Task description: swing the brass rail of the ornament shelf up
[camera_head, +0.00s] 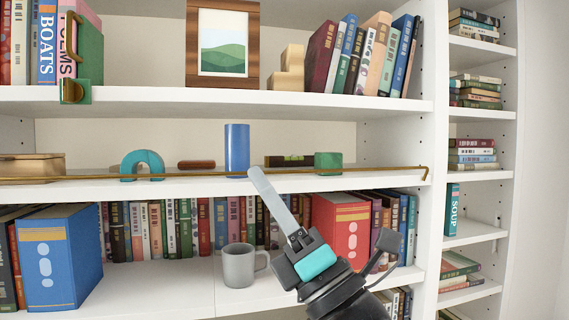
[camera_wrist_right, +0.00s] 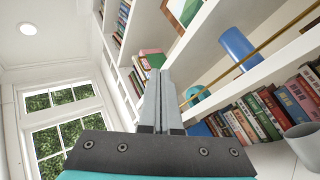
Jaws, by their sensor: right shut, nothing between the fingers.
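The brass rail (camera_head: 200,175) of the ornament shelf runs low along the front edge of the middle shelf board, with a bent end at the right. It also crosses the right wrist view (camera_wrist_right: 262,45) as a slanted thin bar. My right gripper (camera_head: 257,172) reaches up from the bottom of the head view, its long grey fingers shut and empty. The closed fingers also show in the right wrist view (camera_wrist_right: 160,73). My left gripper is not in view.
Behind the rail stand a blue cylinder (camera_head: 237,148), a teal arch (camera_head: 142,163), a green block (camera_head: 328,162) and a wooden box (camera_head: 30,166). A grey mug (camera_head: 238,266) stands on the shelf below, left of my gripper. Books fill much of the other shelves.

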